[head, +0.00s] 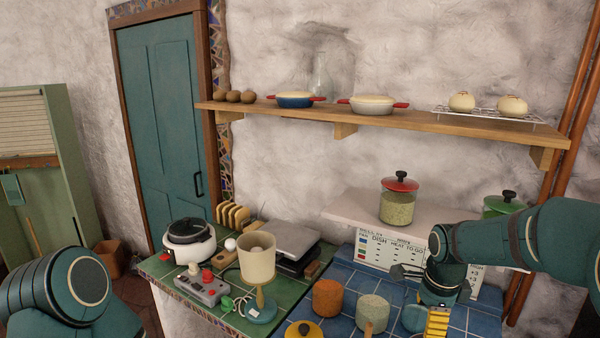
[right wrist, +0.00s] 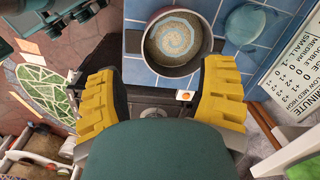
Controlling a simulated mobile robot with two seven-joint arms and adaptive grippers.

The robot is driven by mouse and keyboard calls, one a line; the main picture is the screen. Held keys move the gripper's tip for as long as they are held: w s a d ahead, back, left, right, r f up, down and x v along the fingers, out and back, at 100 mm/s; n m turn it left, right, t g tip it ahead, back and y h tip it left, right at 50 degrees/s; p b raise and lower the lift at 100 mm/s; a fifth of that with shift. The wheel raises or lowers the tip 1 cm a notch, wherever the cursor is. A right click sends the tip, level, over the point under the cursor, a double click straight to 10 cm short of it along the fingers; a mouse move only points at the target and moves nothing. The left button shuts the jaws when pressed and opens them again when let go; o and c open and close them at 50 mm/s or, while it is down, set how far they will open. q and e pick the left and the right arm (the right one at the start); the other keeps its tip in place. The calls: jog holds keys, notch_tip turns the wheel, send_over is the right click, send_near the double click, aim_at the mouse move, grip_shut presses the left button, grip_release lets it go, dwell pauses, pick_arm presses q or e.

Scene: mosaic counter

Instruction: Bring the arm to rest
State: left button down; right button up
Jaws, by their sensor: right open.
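My right arm comes in from the right in the head view, and its gripper (head: 437,318) points down over the blue-tiled counter (head: 345,279). In the right wrist view the yellow fingers of this gripper (right wrist: 163,78) are spread wide with nothing between them. A round pot (right wrist: 178,42) with a spiral pattern inside sits on the blue tiles beyond the fingertips, apart from them. My left arm shows only as a teal link at the lower left of the head view; its gripper is out of frame.
An orange canister (head: 327,298) and a pale green one (head: 372,311) stand left of my right gripper. A glass jar with a red lid (head: 397,205) stands on a raised ledge behind. A lamp (head: 257,262) and a white cooker (head: 188,245) stand on the green tiles. A wooden shelf (head: 400,124) runs above.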

jog(key=a+f+n+b, duration=0.1)
jog(key=a+f+n, duration=0.1)
jog(key=f, duration=0.3)
jog(key=a+f+n+b, duration=0.1)
jog(key=a+f+n, duration=0.1)
jog(key=f, duration=0.4)
jog(key=a+f+n+y, duration=0.1)
jog(key=f+n, duration=0.1)
jog(key=f, duration=0.4)
jog(key=shift+s+a+f+n+b, duration=0.1)
jog(key=shift+s+a+n+b, duration=0.2)
jog(key=shift+s+a+b, duration=0.1)
pick_arm(q)
notch_tip(320, 180, down, 10)
jog(key=b, duration=0.5)
jog(key=shift+w+d+r, duration=0.15)
jog(key=shift+w+d, duration=0.2)
jog(key=shift+w, duration=0.05)
pick_arm(e)
jog(key=s+a+f+n+y, duration=0.1)
jog(key=s+a+f+n, duration=0.4)
jog(key=f, duration=0.4)
jog(key=s+a+f+n+t+y, duration=0.1)
jog(key=s+a+f+n, duration=0.4)
jog(key=s+f+n, duration=0.2)
notch_tip(320, 180, down, 3)
jog(key=s, duration=0.2)
jog(key=shift+s+a+y, duration=0.3)
jog(key=shift+y, duration=0.1)
